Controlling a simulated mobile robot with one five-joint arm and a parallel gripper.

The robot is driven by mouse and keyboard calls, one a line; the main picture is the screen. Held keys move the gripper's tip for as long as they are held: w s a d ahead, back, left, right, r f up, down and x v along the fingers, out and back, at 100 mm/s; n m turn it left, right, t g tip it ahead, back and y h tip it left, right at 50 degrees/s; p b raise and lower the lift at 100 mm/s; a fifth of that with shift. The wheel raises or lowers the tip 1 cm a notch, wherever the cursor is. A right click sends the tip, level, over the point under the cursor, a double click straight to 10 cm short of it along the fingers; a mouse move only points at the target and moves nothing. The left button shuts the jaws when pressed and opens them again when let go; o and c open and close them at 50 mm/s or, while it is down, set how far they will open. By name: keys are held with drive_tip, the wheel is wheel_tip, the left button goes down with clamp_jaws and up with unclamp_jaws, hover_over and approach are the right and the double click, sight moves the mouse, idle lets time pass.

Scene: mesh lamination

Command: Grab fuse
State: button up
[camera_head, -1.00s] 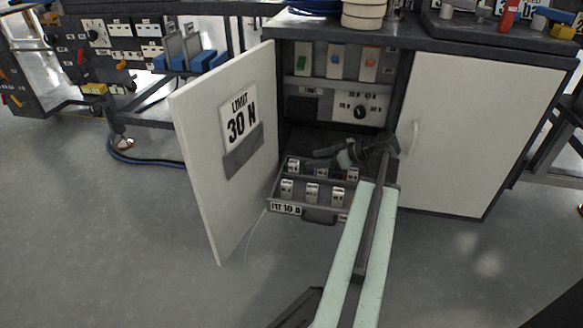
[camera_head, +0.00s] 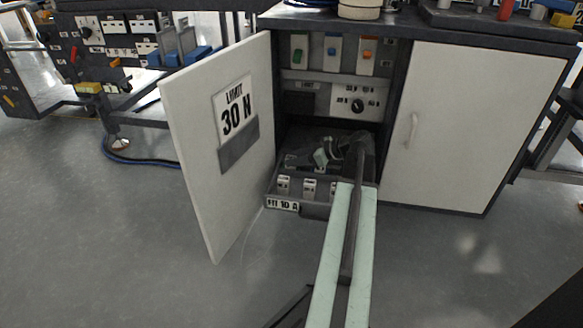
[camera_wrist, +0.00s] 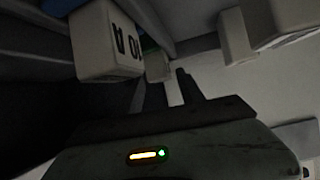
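Several small pale fuses stand in the open drawer; one fuse (camera_head: 309,187) is in its front row. The drawer front (camera_head: 283,205) carries a label ending in "10 A". My gripper (camera_head: 299,160) is over the rear part of the drawer, and my arm hides the drawer's right side. In the wrist view a pale fuse (camera_wrist: 103,44) marked "10 A" is close by at upper left, outside the fingers. My gripper (camera_wrist: 162,85) shows two dark fingers apart there. A smaller grey block (camera_wrist: 157,66) shows beyond the gap; I cannot tell whether they touch it.
The open cabinet door (camera_head: 222,150) with a "LIMIT 30 N" sign stands left of the drawer. The closed right door (camera_head: 465,125) has a handle. A panel with a knob (camera_head: 357,105) is above the drawer. The floor in front is clear.

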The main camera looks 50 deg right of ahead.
sight(296, 168)
clamp_jaws()
wheel_tip(296, 168, up, 10)
drive_tip(key=p, duration=1)
drive_tip(key=shift+r, duration=0.25)
